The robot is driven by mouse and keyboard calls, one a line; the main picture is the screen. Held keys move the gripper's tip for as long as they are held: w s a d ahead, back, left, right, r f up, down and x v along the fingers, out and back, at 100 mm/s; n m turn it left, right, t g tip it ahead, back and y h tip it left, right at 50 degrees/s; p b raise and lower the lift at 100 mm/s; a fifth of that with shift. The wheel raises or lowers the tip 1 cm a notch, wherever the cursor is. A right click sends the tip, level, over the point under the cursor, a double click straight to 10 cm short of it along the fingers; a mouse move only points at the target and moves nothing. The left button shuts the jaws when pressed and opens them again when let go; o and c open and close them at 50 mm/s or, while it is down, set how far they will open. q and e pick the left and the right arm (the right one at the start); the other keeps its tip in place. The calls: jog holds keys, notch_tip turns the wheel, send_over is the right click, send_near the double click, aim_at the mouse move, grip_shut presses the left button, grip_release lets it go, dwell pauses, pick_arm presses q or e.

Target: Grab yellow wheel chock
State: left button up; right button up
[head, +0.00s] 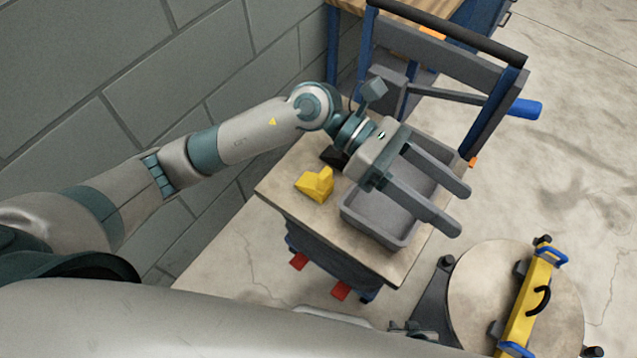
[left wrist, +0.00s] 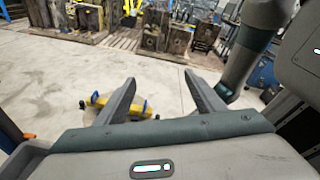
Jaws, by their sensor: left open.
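The yellow wheel chock (head: 316,186) sits on the wooden top (head: 283,183) of a small cart, near its left edge, in the head view. It is in full view there, and I cannot make it out in the left wrist view. My left gripper (head: 461,208) is open and empty. It hangs above the grey tray, to the right of the chock and apart from it, with its fingers pointing right, away from the chock. Its two fingers also show in the left wrist view (left wrist: 157,87), with nothing between them. My right gripper is not in view.
The grey tray (head: 372,232) stands beside the chock; my gripper hides part of it. A dark block (head: 334,157) lies behind the chock. A block wall (head: 130,70) borders the left. A round table (head: 480,290) carries a yellow bar (head: 524,303) with blue handles.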

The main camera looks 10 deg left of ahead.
pick_arm(q)
jog(key=w+a+f+m+t+y, duration=0.1)
jog(key=w+a+f+m+y, duration=0.15)
jog(key=a+f+y, duration=0.35)
jog(key=m+t+y, duration=0.2)
jog(key=t+y, duration=0.3)
jog(key=y, duration=0.3)
send_near(320, 176)
jog(key=w, duration=0.1)
jog(key=shift+w+r, duration=0.15)
jog(key=shift+r, duration=0.1)
pick_arm(e)
jog(key=shift+a, duration=0.2)
pick_arm(q)
jog(key=shift+f, duration=0.1)
jog(key=shift+f, duration=0.55)
notch_tip(320, 176, down, 11)
jog(key=shift+p, duration=1.05)
pick_arm(e)
jog(key=shift+w+a+r+t+y, duration=0.3)
jog(key=shift+w+a+r+t, duration=0.5)
jog(key=shift+w+a, duration=0.15)
pick_arm(q)
jog(key=shift+f, duration=0.1)
